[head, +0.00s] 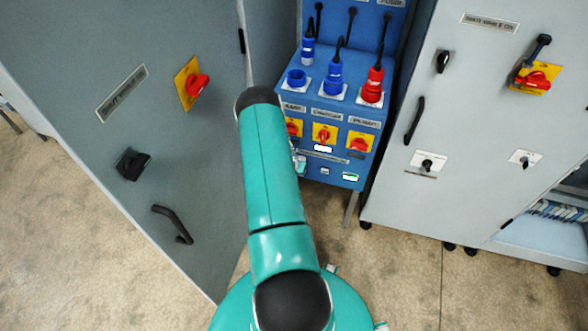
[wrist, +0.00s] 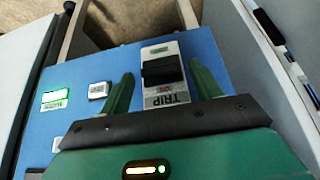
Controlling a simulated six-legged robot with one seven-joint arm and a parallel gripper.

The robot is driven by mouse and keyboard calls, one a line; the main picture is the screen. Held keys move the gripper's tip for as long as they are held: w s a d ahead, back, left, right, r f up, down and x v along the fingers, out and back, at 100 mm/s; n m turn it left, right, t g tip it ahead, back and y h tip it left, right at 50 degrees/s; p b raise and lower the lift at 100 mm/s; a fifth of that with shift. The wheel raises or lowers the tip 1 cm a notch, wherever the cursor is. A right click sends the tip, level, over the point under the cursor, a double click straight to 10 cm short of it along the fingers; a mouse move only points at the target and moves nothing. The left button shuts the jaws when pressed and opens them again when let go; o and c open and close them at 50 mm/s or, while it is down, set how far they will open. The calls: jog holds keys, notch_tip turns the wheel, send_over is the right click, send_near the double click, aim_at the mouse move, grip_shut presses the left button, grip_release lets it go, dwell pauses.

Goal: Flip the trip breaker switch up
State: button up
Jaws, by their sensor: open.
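The trip breaker (wrist: 165,98) is a small white unit with a black switch (wrist: 162,70) on a blue panel. It shows in the wrist view, where its "TRIP" lettering appears upside down. My gripper (wrist: 160,70) is open, with one green finger on each side of the breaker in the picture. Nothing is held between the fingers, and I cannot tell whether they touch the breaker. In the head view, my arm hides most of my gripper (head: 300,163) and the breaker at the lower left of the blue cabinet (head: 335,95).
Blue and red plugs (head: 372,85) and several red rotary switches (head: 323,134) sit above on the blue cabinet. A green-lit display (wrist: 55,98) and small white module (wrist: 99,90) are beside the breaker. Grey cabinets (head: 120,60) (head: 450,130) flank it closely. Floor (head: 390,270) is open in front.

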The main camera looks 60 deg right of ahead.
jog(key=v, duration=1.4)
jog(key=shift+d, duration=0.1)
dwell(0.4)
